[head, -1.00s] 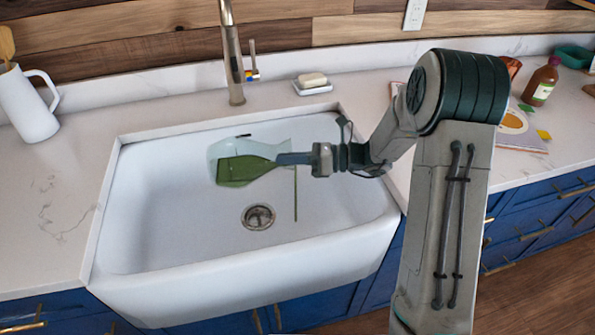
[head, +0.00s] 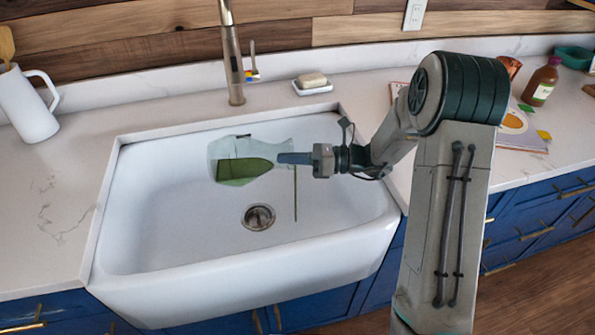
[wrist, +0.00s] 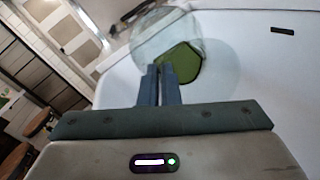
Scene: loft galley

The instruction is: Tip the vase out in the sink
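The vase (head: 222,150) is clear glass with green liquid (head: 240,170) inside. It is tipped nearly onto its side above the sink basin (head: 165,220), wide body to the left. My gripper (head: 283,158) reaches in from the right and is shut on the vase. In the wrist view the glass (wrist: 160,35) and green liquid (wrist: 180,65) lie just beyond the close-set fingertips (wrist: 160,75). A thin stream (head: 295,195) falls from the vase's right end into the sink, to the right of the drain (head: 258,217). The exact finger contact is hard to see through the glass.
The faucet (head: 234,60) rises behind the sink. A soap dish (head: 312,88) stands behind it on the counter. A white pitcher (head: 28,105) is at the left. A brown bottle (head: 541,82) and a magazine (head: 515,130) are at the right. The basin's front is clear.

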